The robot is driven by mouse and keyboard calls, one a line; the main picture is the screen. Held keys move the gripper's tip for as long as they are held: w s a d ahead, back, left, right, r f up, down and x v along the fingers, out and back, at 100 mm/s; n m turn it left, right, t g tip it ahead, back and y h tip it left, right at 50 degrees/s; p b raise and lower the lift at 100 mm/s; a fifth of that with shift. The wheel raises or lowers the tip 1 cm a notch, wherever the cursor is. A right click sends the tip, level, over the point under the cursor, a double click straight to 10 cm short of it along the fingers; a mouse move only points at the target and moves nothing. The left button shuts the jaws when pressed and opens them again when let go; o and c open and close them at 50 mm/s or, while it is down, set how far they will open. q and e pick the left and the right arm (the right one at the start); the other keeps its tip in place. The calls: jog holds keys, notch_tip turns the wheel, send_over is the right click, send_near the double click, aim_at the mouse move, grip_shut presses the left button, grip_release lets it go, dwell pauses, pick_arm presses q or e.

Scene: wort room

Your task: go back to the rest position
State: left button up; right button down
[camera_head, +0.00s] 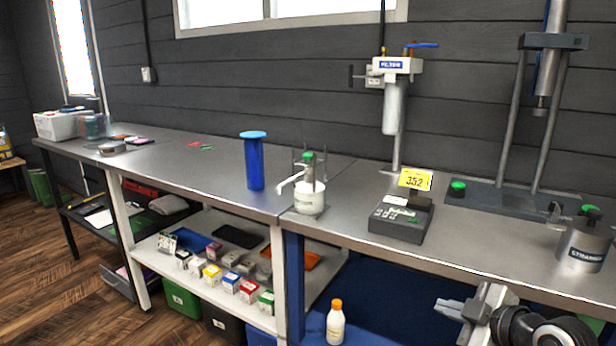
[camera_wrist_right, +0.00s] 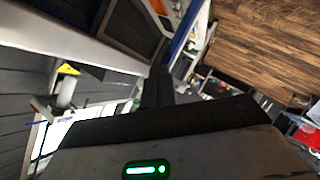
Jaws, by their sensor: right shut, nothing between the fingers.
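My right gripper (camera_head: 462,312) is at the lower right of the head view, beside and below the front edge of the steel bench (camera_head: 365,246). Its fingers point left and are shut with nothing between them. The right wrist view is tilted; the dark gripper body (camera_wrist_right: 165,135) with a green light fills its lower part. My left gripper is not in view.
On the bench stand a blue cylinder (camera_head: 255,163), a white pump pot (camera_head: 310,198), a grey scale (camera_head: 401,220) and a steel canister (camera_head: 584,245). A white bottle (camera_head: 335,325) with an orange cap stands lower. Boxes fill the shelf. Wooden floor (camera_head: 60,290) is clear at left.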

jog(key=s+a+f+m, duration=0.4)
jog(key=s, duration=0.3)
jog(key=s+a+f+m+h, duration=0.1)
jog(key=s+a+f+m, duration=0.2)
jog(key=s, duration=0.5)
jog(key=s+a+f+m+h, duration=0.1)
jog(key=s+a+f+m, duration=0.3)
jog(key=s+f, duration=0.3)
jog(key=shift+s+a+f+m+g+p, duration=0.3)
jog(key=shift+s+a+g+p, duration=0.1)
jog(key=shift+s+a, duration=0.2)
